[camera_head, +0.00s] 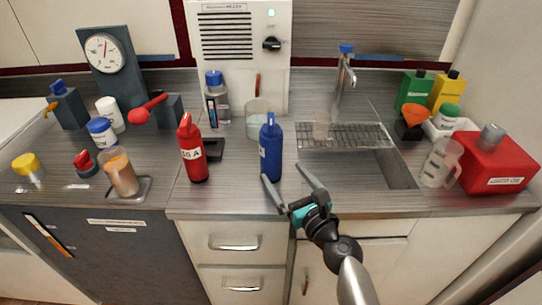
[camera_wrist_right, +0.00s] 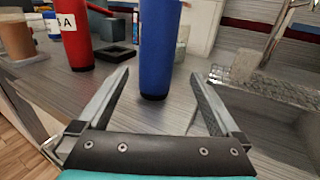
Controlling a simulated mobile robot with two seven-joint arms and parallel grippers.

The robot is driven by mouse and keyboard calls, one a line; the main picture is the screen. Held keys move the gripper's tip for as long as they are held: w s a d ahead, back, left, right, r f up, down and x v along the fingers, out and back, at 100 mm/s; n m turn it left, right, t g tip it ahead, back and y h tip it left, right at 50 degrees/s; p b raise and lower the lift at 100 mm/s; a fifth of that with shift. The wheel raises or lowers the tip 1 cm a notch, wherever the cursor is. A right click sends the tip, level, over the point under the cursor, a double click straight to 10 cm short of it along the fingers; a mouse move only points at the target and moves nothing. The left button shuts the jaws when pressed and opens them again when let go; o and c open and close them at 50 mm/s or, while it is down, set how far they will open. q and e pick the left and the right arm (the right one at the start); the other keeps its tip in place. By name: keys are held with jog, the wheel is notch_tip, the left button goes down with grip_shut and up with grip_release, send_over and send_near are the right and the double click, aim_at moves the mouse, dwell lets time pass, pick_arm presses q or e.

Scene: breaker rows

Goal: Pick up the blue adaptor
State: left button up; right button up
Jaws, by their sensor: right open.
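The blue adaptor (camera_head: 270,150) stands upright on the counter near its front edge, left of the sink. It also shows in the right wrist view (camera_wrist_right: 160,50), where its top is cut off. My right gripper (camera_head: 284,175) is open, with its fingers pointing at the blue adaptor from the front. In the right wrist view the adaptor appears between the two fingertips and beyond them, with none of it visibly gripped. My left gripper is not in view.
A red labelled bottle-shaped piece (camera_head: 194,153) stands left of the adaptor, with a black square holder (camera_head: 213,149) behind it. A glass beaker (camera_head: 257,120) is behind the adaptor. The sink (camera_head: 375,170) and drying rack (camera_head: 345,135) lie to the right. The counter around the adaptor's base is clear.

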aim_at(276, 167)
jog(key=shift+x, duration=0.8)
jog(key=x, duration=0.2)
jog(key=b+x, duration=0.1)
jog(key=x, duration=0.1)
jog(key=shift+a+f, duration=0.1)
jog(key=shift+a, duration=0.2)
jog(key=shift+w+a, duration=0.25)
jog(key=shift+w, duration=0.15)
jog(key=c, duration=1.2)
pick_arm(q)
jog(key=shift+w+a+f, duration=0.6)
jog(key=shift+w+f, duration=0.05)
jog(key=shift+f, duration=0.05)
pick_arm(e)
grip_shut()
